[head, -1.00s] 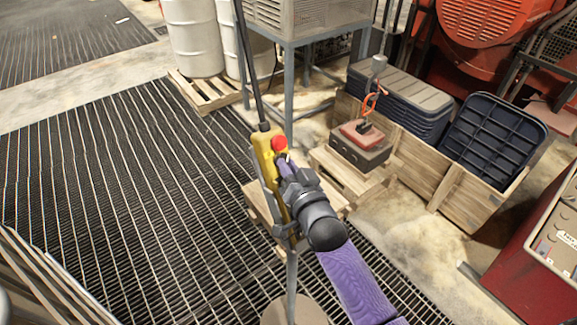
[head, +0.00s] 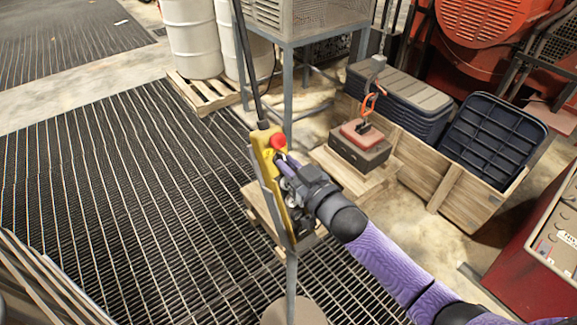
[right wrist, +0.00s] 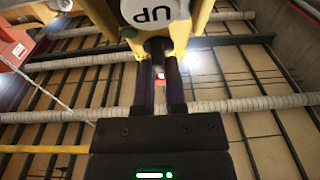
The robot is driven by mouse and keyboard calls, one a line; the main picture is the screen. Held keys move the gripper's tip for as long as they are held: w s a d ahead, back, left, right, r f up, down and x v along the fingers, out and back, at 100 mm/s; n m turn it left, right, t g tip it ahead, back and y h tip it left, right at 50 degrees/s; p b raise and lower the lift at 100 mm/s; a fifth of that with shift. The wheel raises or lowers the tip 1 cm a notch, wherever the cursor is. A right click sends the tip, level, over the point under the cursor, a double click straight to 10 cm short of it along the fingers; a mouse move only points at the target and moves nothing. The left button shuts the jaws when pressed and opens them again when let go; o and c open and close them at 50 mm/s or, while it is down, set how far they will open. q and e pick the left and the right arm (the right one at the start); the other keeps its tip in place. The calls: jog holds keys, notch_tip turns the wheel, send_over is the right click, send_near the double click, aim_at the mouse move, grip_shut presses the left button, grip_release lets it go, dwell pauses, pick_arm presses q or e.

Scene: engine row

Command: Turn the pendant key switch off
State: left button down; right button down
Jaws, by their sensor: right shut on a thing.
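The yellow pendant (head: 264,158) hangs from a dark pole and rests in a grey stand, with a red button (head: 278,141) near its top. My right gripper (head: 286,172) is at its right-hand face, below the red button. In the right wrist view the yellow pendant body (right wrist: 205,18) fills the top, with a round white "UP" label (right wrist: 152,10). There the fingers of my right gripper (right wrist: 160,85) are shut on a small dark piece, apparently the key (right wrist: 158,47), at the pendant. The key's turn angle cannot be told. My left gripper is not in view.
Wooden crates with dark bins (head: 492,137) stand at the right, beside a red-topped box (head: 361,137) with an orange hook. A red cabinet (head: 540,250) is at the lower right. White drums (head: 192,40) stand behind. The grating (head: 110,190) at left is clear.

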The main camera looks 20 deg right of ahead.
jog(key=n+g+y, duration=0.1)
jog(key=n, duration=0.2)
jog(key=n+g+y, duration=0.1)
jog(key=n+y, duration=0.1)
jog(key=n, duration=0.2)
jog(key=shift+d, duration=0.15)
jog(key=shift+n, duration=0.4)
jog(key=c, duration=0.7)
grip_release()
jog(key=b+v, duration=0.1)
jog(key=v, duration=0.8)
jog(key=shift+s+d+r, duration=0.1)
jog(key=shift+s+d, duration=0.15)
jog(key=shift+d, duration=0.15)
